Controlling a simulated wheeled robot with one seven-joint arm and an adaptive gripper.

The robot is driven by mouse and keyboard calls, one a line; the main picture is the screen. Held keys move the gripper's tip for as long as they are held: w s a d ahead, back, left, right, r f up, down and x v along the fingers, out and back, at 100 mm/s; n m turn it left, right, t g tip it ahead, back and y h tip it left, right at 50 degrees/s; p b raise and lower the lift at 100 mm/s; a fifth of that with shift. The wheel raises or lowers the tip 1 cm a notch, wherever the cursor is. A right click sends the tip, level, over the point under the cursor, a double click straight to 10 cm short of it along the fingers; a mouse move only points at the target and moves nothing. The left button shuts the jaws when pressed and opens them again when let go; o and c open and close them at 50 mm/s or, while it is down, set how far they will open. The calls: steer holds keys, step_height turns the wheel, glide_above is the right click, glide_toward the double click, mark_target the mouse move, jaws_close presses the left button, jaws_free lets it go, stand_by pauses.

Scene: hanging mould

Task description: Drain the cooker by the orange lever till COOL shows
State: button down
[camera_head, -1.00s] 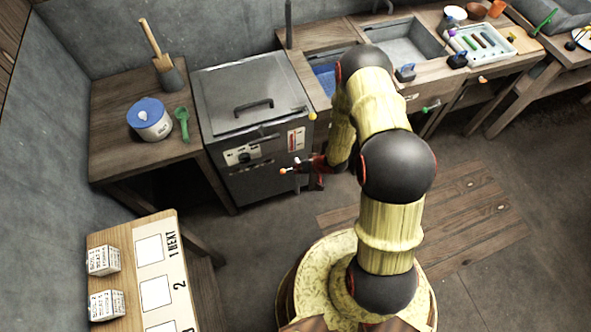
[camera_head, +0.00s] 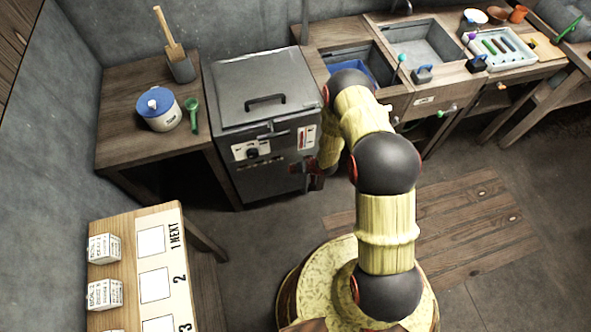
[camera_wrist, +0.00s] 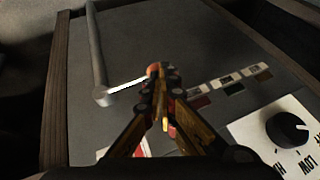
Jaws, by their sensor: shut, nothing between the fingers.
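The cooker (camera_head: 240,178) is a grey metal box with a shut lid and a black lid handle (camera_head: 266,100). A white dial panel (camera_head: 252,149) is on its front; the dial also shows in the wrist view (camera_wrist: 287,130). My gripper (camera_head: 306,168) is at the right side of the cooker's front. In the wrist view its fingers (camera_wrist: 160,78) are closed and empty. The orange lever tip (camera_wrist: 152,70) shows right at the fingertips, on a thin pale rod (camera_wrist: 125,84); I cannot tell whether they touch. A row of small label plates (camera_wrist: 228,82) is too small to read.
A side table left of the cooker holds a blue-lidded tub (camera_head: 158,108), a green scoop (camera_head: 191,115) and a pot with a wooden tool (camera_head: 180,68). Sinks (camera_head: 425,45) stand to the right. A board with numbered squares (camera_head: 165,240) is at lower left.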

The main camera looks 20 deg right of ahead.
steer(key=shift+a+f+h+b, duration=0.3)
steer(key=shift+f+h+b, duration=0.25)
steer(key=shift+h+b, duration=0.35)
steer(key=d+f+n+h+b, duration=0.1)
steer(key=d+f+h+b, duration=0.3)
steer(key=f+b, duration=0.5)
steer(key=shift+d+f+n+b, duration=0.2)
steer(key=shift+f+n+b, duration=0.15)
steer(key=shift+f, duration=0.4)
stand_by(1.7)
steer(key=shift+d, duration=0.1)
stand_by(0.6)
